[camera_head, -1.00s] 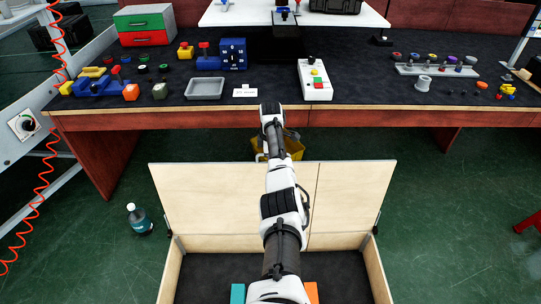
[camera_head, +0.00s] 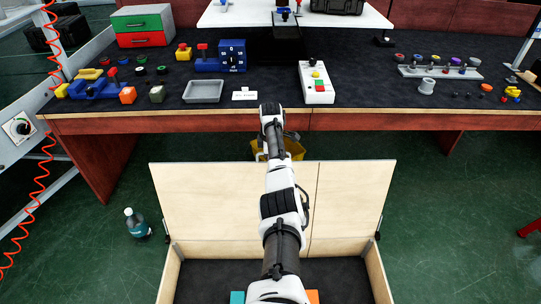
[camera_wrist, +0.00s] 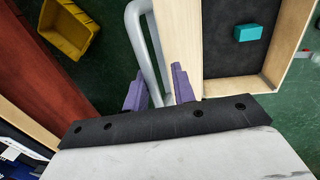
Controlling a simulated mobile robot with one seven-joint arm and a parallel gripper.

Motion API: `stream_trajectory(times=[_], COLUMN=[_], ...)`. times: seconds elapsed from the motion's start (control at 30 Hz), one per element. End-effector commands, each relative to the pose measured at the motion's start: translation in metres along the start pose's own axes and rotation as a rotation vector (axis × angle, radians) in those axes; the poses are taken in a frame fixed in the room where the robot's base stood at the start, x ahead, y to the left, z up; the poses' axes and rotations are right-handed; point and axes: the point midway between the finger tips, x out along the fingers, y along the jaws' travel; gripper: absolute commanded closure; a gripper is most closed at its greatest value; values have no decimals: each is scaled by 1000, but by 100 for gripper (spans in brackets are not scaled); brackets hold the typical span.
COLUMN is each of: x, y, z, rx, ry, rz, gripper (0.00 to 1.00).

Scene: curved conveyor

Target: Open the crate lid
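The pale wooden crate (camera_head: 169,277) stands at the bottom of the head view. Its lid (camera_head: 215,195) is raised at the crate's far side, and the dark interior shows. In the wrist view the purple fingers of my gripper (camera_wrist: 158,84) are apart, one on each side of a grey curved bar (camera_wrist: 137,25). The bar runs beside the pale lid edge (camera_wrist: 181,45). I cannot tell whether the fingers touch the bar.
A teal block (camera_head: 237,297) and an orange block (camera_head: 313,296) lie inside the crate. A workbench (camera_head: 390,121) with tools stands behind the lid. A yellow bin (camera_wrist: 70,25) is under it. A bottle (camera_head: 137,223) stands on the floor at left.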

Motion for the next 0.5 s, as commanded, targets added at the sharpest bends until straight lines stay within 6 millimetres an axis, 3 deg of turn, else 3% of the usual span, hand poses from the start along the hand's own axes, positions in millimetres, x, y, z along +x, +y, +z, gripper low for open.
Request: stream_trajectory(times=[0.3,0.5], x=[-4,-29], y=[1,2], z=[0,1], rx=[0,1], ry=[0,0], rz=[3,6], gripper=[75,75])
